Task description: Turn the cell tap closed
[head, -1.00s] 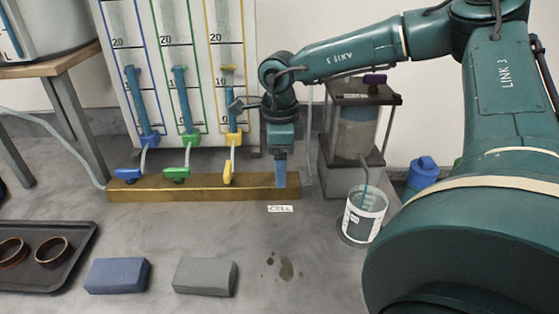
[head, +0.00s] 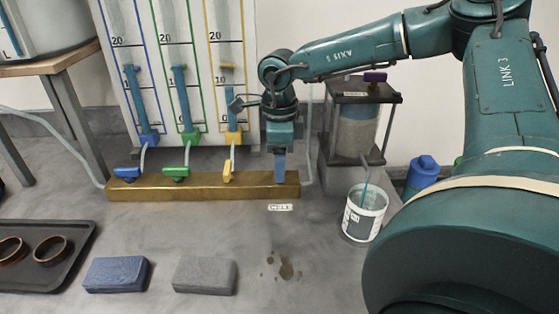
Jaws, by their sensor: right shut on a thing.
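A brass manifold bar (head: 200,192) lies on the bench, with the label "CELL" (head: 281,208) in front of its right end. My right gripper (head: 280,179) points down at that right end, shut on the cell tap. The gripper hides the tap's handle, so I cannot see how far it is turned. Along the bar, the blue tap (head: 127,173) and green tap (head: 176,173) have handles lying lengthwise with the bar. The yellow tap (head: 228,172) has its handle pointing across it. My left gripper is not in view.
Graduated tubes on a board (head: 180,60) stand behind the bar. A cell in a frame (head: 357,125) stands at right, with a beaker (head: 365,215) below. A blue sponge (head: 116,274), grey block (head: 204,275), wet spots and a dark tray (head: 75,262) lie in front.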

